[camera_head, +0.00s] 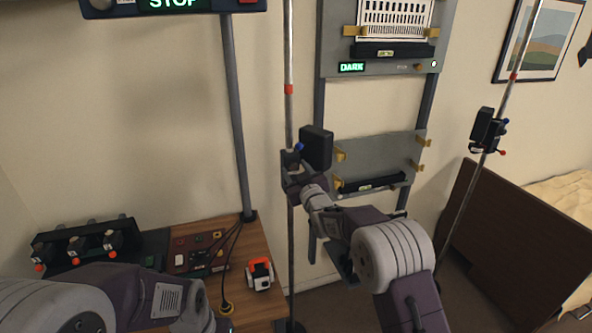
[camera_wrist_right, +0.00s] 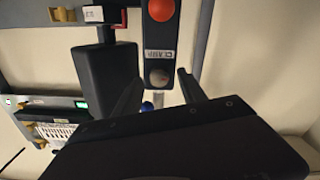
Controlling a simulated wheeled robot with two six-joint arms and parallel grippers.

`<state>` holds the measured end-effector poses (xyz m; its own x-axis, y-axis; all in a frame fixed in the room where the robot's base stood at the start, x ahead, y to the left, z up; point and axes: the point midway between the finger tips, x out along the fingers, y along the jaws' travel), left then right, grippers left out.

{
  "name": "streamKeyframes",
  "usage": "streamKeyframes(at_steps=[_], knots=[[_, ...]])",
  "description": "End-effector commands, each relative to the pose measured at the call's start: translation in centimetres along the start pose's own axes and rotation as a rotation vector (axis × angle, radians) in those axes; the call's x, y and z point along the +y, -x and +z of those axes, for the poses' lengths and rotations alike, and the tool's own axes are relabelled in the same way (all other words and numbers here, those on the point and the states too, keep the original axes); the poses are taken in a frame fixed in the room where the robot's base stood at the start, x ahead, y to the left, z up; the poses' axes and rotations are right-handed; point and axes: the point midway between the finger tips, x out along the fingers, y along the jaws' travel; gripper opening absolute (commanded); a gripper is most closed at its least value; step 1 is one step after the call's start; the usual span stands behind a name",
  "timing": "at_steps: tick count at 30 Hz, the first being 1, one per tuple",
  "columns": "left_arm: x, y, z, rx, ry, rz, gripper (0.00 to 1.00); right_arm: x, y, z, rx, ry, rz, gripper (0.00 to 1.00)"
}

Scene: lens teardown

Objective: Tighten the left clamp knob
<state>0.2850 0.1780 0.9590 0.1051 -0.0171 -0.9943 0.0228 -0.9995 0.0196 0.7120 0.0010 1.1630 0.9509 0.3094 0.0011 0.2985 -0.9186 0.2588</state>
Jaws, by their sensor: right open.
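The left clamp (camera_head: 292,158) sits on the left upright pole (camera_head: 289,115), with a black box (camera_head: 316,148) beside it and a small blue tip (camera_head: 299,147) on top. My right gripper (camera_head: 292,183) is at this clamp and partly covers it. In the right wrist view, its open fingers (camera_wrist_right: 158,92) lie either side of a rounded grey end below the "CLAMP" label (camera_wrist_right: 160,54). A red round part (camera_wrist_right: 161,9) shows above the label. I cannot tell whether the fingers touch anything. My left arm is at the lower left; its fingers do not show clearly.
A grey rack (camera_head: 380,155) with yellow hooks stands behind the clamp. A second pole with a clamp (camera_head: 486,130) is at right, near a dark brown bed board (camera_head: 500,225). A wooden table (camera_head: 255,240) holds a control panel (camera_head: 203,250) and an orange-white device (camera_head: 259,273).

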Motion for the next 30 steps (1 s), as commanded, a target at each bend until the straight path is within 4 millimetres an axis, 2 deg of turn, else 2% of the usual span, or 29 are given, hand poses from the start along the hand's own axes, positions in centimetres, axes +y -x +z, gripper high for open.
streamKeyframes(at_steps=[1,6,17,23,30], knots=[[0.0,0.0,0.0,0.000,0.000,0.000,0.45,0.0,0.0,0.0,0.000,0.000,0.000,0.49],[0.0,0.0,0.0,0.000,0.000,0.000,0.45,0.0,0.0,0.0,0.000,0.000,0.000,0.01],[0.0,-0.5,0.1,0.000,0.000,0.000,0.45,0.0,0.0,0.1,0.001,-0.042,0.001,0.00],[0.0,-1.6,0.2,0.000,0.000,0.000,0.45,0.0,0.0,0.2,0.003,-0.159,0.001,0.00],[-0.1,-3.1,0.3,0.000,0.000,0.000,0.45,0.0,0.0,0.2,0.003,-0.378,0.000,0.00]])
